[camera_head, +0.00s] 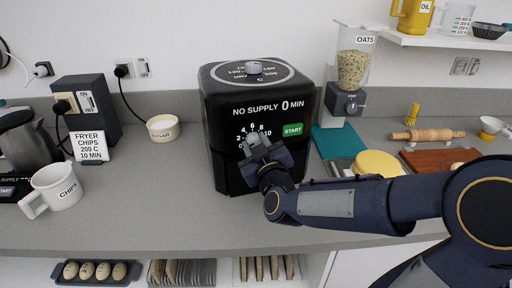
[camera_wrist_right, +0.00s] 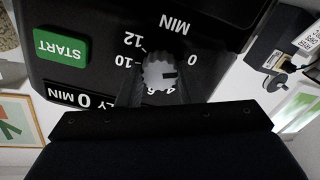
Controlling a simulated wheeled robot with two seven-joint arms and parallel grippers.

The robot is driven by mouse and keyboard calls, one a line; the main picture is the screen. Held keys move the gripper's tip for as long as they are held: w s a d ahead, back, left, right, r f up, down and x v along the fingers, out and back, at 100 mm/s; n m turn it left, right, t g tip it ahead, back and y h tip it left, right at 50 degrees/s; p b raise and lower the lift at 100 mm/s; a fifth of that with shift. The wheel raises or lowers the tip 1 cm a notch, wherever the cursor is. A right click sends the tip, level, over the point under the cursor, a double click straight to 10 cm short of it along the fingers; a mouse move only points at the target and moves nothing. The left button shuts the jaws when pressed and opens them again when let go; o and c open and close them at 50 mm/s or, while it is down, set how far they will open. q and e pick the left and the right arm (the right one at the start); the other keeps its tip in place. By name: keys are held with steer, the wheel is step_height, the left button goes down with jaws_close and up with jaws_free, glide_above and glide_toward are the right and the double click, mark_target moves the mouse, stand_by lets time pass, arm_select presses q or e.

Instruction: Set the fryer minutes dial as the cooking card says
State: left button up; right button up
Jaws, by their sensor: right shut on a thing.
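The black fryer (camera_head: 221,165) stands on the counter with its display reading "NO SUPPLY 0 MIN". The cooking card (camera_head: 90,147) reads fryer, chips, 10 MIN and what looks like 200 C. The dial's dark mark points toward the 0. My left gripper is not in view.
A second dial (camera_head: 254,67) is on the fryer's top, and a green START button (camera_head: 292,130) is on its front. A dark box (camera_head: 98,89) carries a switch and plug. An oats dispenser (camera_head: 345,100) stands right.

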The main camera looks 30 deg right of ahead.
steer(key=m+b, duration=0.3)
steer(key=m, duration=0.1)
steer(key=shift+f, duration=0.15)
steer(key=m+b, duration=0.3)
steer(key=m, duration=0.1)
steer(key=shift+m, duration=0.4)
steer(key=m+b, duration=0.2)
steer(key=m, duration=0.3)
steer(key=shift+d+m+b, duration=0.1)
steer(key=shift+m+b, duration=0.2)
steer(key=shift+b, duration=0.1)
steer(key=m+b, duration=0.2)
steer(key=m, duration=0.2)
steer(key=m+b, duration=0.2)
steer(key=m, duration=0.3)
steer(key=shift+f, duration=0.1)
steer(key=m+b, duration=0.3)
steer(key=m, duration=0.2)
steer(key=shift+m+b, duration=2.15)
steer(key=shift+m, duration=2.75)
